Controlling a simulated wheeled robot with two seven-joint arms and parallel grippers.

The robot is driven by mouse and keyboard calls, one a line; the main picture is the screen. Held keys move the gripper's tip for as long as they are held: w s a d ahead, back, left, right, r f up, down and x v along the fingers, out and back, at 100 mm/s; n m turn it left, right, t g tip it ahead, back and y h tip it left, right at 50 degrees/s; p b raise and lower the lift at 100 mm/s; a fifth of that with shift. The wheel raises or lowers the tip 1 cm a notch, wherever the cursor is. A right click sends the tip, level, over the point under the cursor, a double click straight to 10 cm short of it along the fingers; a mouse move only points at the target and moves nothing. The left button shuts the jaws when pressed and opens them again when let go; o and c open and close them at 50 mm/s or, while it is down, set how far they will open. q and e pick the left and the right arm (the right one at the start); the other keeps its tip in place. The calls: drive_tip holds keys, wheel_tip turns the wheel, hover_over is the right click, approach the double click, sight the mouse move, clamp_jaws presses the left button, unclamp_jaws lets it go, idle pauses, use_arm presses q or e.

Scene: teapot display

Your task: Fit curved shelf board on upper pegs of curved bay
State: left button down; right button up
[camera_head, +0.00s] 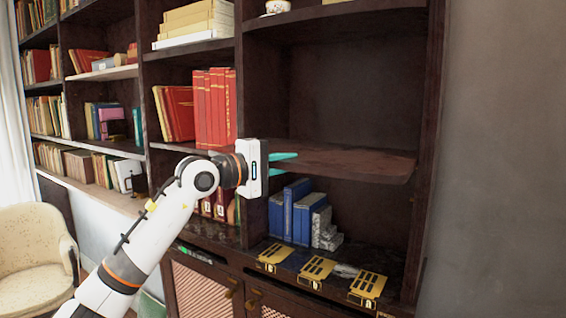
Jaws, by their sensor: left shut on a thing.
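The curved shelf board (350,163), dark reddish brown with a rounded front edge, lies about level inside the curved bay (345,95) at the right end of the bookcase. Its right end is close to the bay's right wall; I cannot tell whether they touch. My left gripper (284,163), with teal fingers, is shut on the board near its left front part. The gripper body hides the board's left front corner. The upper pegs cannot be made out, so I cannot tell whether the board rests on them. My right gripper is out of view.
Below the board stand blue books (290,210) and grey marbled books (325,232). Several yellow-and-black labelled items (318,270) lie on the ledge in front. A fixed shelf (335,14) is above. Red books (215,110) fill the bay to the left. A cream chair (30,250) stands lower left.

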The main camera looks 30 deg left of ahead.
sight(314, 149)
use_arm(q)
drive_tip(key=shift+w+d+r+p, duration=0.15)
drive_tip(key=shift+w+p, duration=0.25)
drive_tip(key=shift+w, duration=0.3)
drive_tip(key=shift+w+a+r+p, duration=0.15)
drive_tip(key=shift+w+p, duration=0.2)
drive_tip(key=shift+w, duration=0.3)
drive_tip(key=shift+w+d, duration=0.15)
drive_tip(key=shift+w, duration=0.6)
drive_tip(key=shift+w+d, duration=0.1)
drive_tip(key=shift+w, duration=0.6)
drive_tip(key=shift+w+d, duration=0.15)
drive_tip(key=shift+w, duration=1.95)
drive_tip(key=shift+w+d, duration=0.15)
drive_tip(key=shift+w, duration=1.95)
drive_tip(key=c, duration=1.5)
unclamp_jaws()
drive_tip(key=shift+o, duration=1.1)
drive_tip(key=shift+s+f, duration=0.1)
drive_tip(key=shift+s, duration=0.05)
